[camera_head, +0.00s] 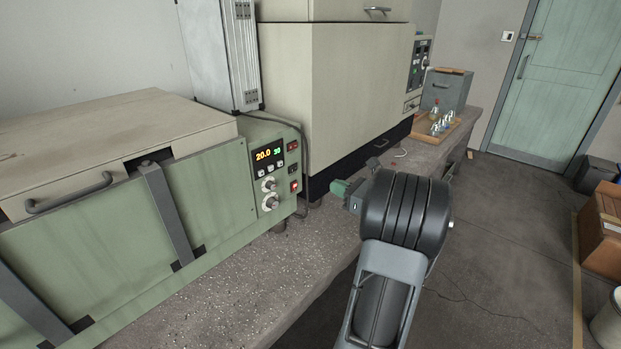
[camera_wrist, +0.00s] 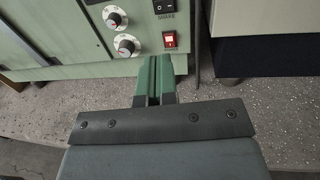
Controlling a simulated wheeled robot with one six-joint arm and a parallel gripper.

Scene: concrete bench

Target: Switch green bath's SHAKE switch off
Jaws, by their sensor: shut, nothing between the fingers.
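The green bath (camera_head: 215,180) stands on the bench at the left, its control panel at the right end of its front. In the wrist view a dark rocker switch (camera_wrist: 165,6) sits at the top edge, partly cut off, above a small blurred label that looks like SHAKE. In the head view this seems to be the middle switch (camera_head: 293,168). A lit red switch (camera_head: 294,186) is below it, also in the wrist view (camera_wrist: 170,40). My gripper (camera_head: 335,187) is shut and empty, right of the panel. Its green fingertips (camera_wrist: 154,60) appear just below and left of the red switch.
Two white knobs (camera_head: 270,192) and a display reading 20.0 and 30 (camera_head: 268,155) are left of the switches. A large beige cabinet (camera_head: 360,90) stands behind, right of the bath. Bare bench top (camera_head: 240,285) lies in front. A tray with flasks (camera_head: 437,131) is farther back.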

